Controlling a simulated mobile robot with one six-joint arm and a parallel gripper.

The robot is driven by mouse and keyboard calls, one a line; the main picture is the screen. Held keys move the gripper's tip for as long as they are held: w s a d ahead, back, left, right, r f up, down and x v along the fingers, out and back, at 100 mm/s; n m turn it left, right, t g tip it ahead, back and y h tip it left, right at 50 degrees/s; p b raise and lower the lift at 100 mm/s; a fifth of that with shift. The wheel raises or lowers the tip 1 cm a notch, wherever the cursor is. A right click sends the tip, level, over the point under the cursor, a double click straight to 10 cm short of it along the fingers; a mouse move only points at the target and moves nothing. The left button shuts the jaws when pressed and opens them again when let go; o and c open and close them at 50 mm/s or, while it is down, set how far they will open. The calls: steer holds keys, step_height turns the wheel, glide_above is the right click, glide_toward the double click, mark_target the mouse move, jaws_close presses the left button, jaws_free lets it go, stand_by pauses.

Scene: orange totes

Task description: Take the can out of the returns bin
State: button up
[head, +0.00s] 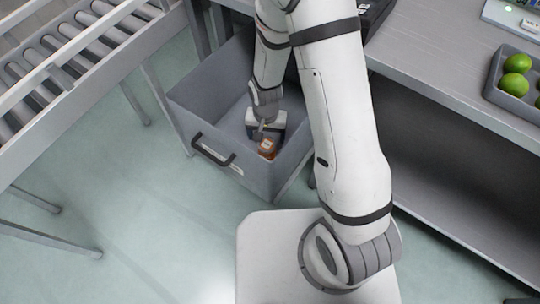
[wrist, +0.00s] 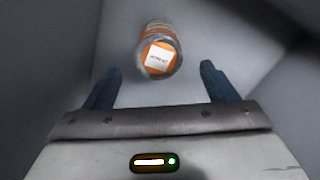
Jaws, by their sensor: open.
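The returns bin is a deep grey tote (head: 205,104) with a dark handle on its near wall. Inside it is the can, a small orange cylinder (head: 267,148) with a white label, near the bin's near right corner. In the wrist view the can (wrist: 159,52) shows its orange end with a white square label, between and just beyond the fingertips. My gripper (wrist: 163,72) is open, reaching down into the bin, with nothing between its fingers. In the head view my gripper (head: 262,132) is small and partly hides the can's surroundings.
A roller conveyor (head: 75,60) stands to the left. A grey table (head: 440,65) to the right bears a tray (head: 510,98) of green limes. The bin's walls rise close around my gripper. The pale green floor in front of the bin is clear.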

mark_target(267, 149)
step_height(267, 149, down, 9)
steer(key=shift+s+r+b, duration=0.1)
steer(key=shift+r+b, duration=0.05)
steer(key=shift+b, duration=1)
steer(key=shift+r, duration=0.1)
steer(key=c, duration=1.3)
